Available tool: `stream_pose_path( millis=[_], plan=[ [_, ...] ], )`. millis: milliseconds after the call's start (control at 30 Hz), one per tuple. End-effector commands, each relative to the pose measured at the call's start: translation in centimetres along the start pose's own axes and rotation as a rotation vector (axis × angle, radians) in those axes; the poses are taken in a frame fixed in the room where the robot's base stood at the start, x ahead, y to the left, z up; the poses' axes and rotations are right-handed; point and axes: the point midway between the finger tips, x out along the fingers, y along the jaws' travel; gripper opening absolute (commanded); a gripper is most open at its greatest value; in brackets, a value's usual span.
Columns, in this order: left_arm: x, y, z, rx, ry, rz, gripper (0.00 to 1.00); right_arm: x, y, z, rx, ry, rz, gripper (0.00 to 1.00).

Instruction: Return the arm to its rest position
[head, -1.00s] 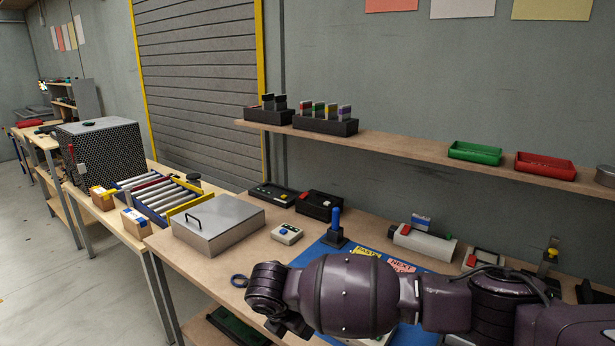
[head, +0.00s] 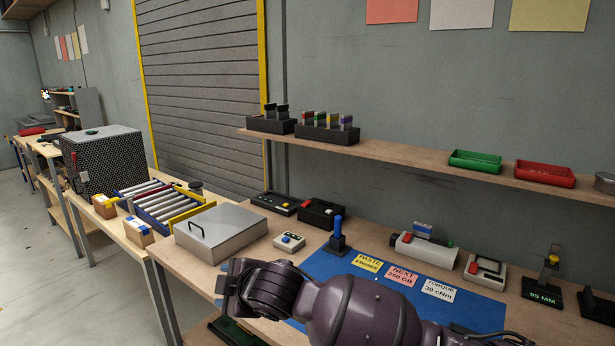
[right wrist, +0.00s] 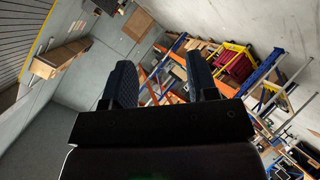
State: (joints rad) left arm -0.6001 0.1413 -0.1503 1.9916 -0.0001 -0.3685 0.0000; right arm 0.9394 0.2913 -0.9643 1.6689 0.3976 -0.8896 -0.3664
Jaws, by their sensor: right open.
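My right arm (head: 350,312), dark purple, crosses the lower part of the head view from the right. Its wrist end hangs over the front edge of the workbench (head: 180,272), left of the blue mat. In the right wrist view my right gripper (right wrist: 162,80) is open, with two dark padded fingers well apart. Nothing is between them; only the distant room and shelving show beyond. In the head view the fingers cannot be made out clearly. My left gripper is not in view.
The blue mat (head: 318,265) with three labels lies behind the arm. A silver lidded box (head: 222,232), a small white button box (head: 289,241) and a blue-handled tool (head: 338,236) stand nearby. A wall shelf (head: 400,154) with trays runs above. Floor at left is clear.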

Motion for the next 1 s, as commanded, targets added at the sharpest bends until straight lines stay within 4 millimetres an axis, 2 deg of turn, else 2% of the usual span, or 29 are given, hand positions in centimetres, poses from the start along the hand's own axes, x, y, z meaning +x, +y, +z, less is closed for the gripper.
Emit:
stream_pose_path(
  millis=[133,267,433,567,767,867,1000],
  plan=[
    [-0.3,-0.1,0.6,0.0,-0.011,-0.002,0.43,-1.6,0.5,0.9,0.227,0.123,0.108,0.53],
    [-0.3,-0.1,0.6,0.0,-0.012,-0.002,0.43,-3.3,0.8,2.9,0.4,0.196,0.201,0.53],
    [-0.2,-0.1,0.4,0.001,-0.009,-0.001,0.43,-5.7,0.4,7.2,0.593,0.243,0.318,0.53],
    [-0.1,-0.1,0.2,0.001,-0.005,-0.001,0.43,-7.8,-0.8,11.1,0.717,0.247,0.405,0.53],
    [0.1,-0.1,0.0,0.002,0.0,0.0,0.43,-11.3,-4.1,17.8,0.867,0.2,0.528,0.53],
    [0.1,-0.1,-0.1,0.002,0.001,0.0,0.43,-13.3,-6.5,21.1,0.925,0.151,0.581,0.53],
    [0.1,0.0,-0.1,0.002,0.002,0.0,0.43,-16.3,-10.8,25.6,0.991,0.056,0.641,0.53]
  ],
)
